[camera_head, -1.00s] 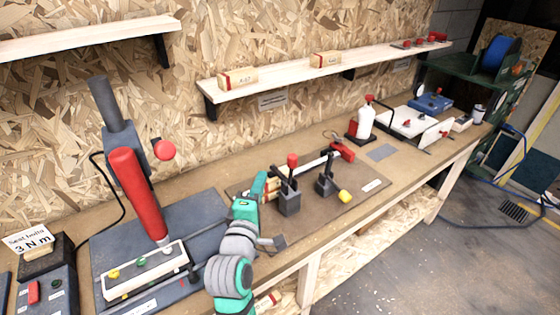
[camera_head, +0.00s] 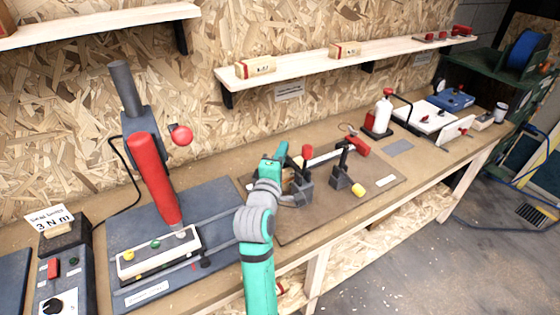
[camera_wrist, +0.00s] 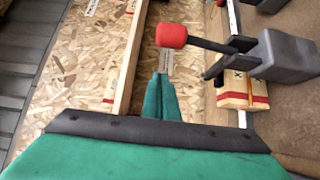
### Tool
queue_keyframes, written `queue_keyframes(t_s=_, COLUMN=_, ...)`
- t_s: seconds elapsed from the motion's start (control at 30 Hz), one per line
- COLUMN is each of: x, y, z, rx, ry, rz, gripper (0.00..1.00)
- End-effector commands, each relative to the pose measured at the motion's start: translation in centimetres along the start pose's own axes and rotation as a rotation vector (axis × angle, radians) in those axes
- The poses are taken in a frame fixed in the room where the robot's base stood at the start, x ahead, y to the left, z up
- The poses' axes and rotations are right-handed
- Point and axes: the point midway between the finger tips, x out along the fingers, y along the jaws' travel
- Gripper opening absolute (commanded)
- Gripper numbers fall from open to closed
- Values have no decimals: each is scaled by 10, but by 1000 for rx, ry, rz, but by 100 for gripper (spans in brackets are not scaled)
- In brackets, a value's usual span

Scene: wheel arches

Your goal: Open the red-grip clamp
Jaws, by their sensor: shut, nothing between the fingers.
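The red-grip clamp has a dark grey base (camera_head: 301,191) on the bench board, and its red grip (camera_head: 307,150) stands up above it. In the wrist view the red grip (camera_wrist: 171,36) sits on a dark lever that runs right to the grey clamp body (camera_wrist: 286,56). My gripper (camera_head: 281,150) is just left of the grip in the head view. Its teal fingers (camera_wrist: 160,88) are together and empty in the wrist view, with their tips near the grip. I cannot tell whether they touch it. My arm hides part of the clamp's left side.
A wooden block with a red stripe (camera_wrist: 240,98) lies by the clamp. A red-handled press (camera_head: 155,180) stands left. A shelf (camera_head: 300,72) hangs behind.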

Motion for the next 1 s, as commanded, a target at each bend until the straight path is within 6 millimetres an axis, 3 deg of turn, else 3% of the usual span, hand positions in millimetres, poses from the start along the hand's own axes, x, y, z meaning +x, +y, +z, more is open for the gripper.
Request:
queue_keyframes(t_s=0.1, x=16, y=0, z=2, rx=0, ry=-2, rz=-1, gripper=0)
queue_keyframes(t_s=0.43, x=2, y=0, z=36, rx=0, ry=-3, rz=0, gripper=0)
queue_keyframes(t_s=1.0, x=1, y=-1, z=46, rx=5, ry=-10, rz=5, gripper=0)
